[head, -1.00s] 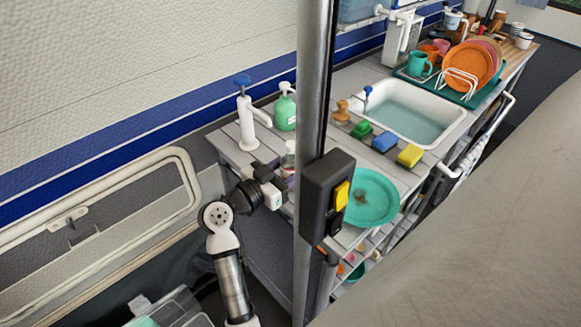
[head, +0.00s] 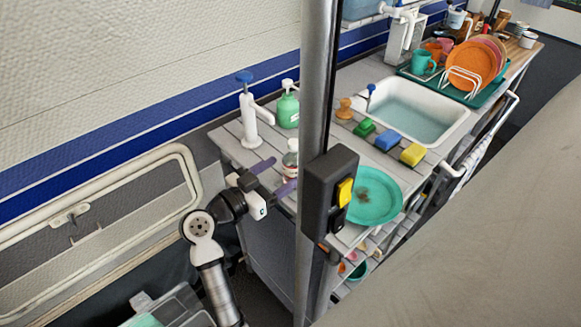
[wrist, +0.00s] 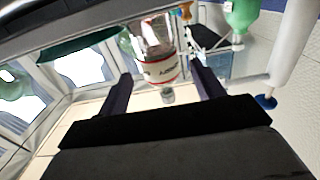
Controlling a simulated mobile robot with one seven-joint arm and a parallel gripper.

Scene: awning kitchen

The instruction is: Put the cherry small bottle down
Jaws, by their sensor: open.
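The cherry small bottle (head: 290,162) stands on the grey slatted counter in the head view, near its left end, partly hidden by my gripper. It is clear, with a white and red label. My gripper (head: 275,176) is open, its two purple-grey fingers apart and empty, just in front of the bottle. In the wrist view, which is upside down, the bottle (wrist: 160,55) shows beyond and between the spread fingers (wrist: 163,88), with clear gaps on both sides.
A white pump (head: 249,120) and a green soap bottle (head: 288,108) stand behind the bottle. A teal plate (head: 382,205) lies to the right, past a metal pole (head: 313,100). Sponges (head: 388,141) line the sink (head: 430,100).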

